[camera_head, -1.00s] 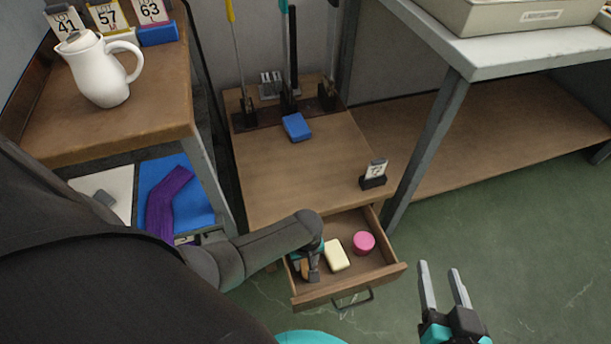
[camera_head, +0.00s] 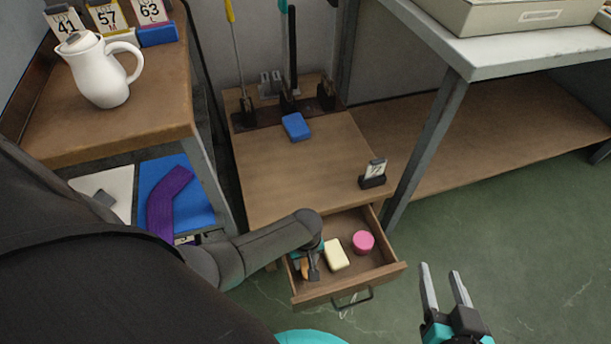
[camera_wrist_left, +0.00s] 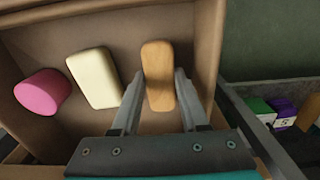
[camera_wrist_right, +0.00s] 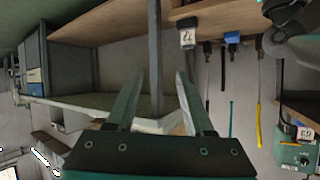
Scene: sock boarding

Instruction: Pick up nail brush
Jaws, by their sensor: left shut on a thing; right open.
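The nail brush (camera_wrist_left: 158,72) is a rounded orange-brown block in the open drawer, also partly visible in the head view (camera_head: 304,269). My left gripper (camera_wrist_left: 158,88) reaches down into the drawer and is shut on it, with one finger on each long side. In the head view my left gripper (camera_head: 312,270) hides much of the brush. I cannot tell whether the brush is clear of the drawer floor. My right gripper (camera_head: 444,288) is open and empty, in front of the green floor to the right of the drawer.
A cream block (camera_head: 336,255) and a pink round item (camera_head: 363,242) lie in the drawer (camera_head: 390,272), right of the brush. A blue block (camera_head: 296,127) and a number 77 card holder (camera_head: 373,175) stand on the top above. A white-topped table (camera_head: 520,52) stands at right.

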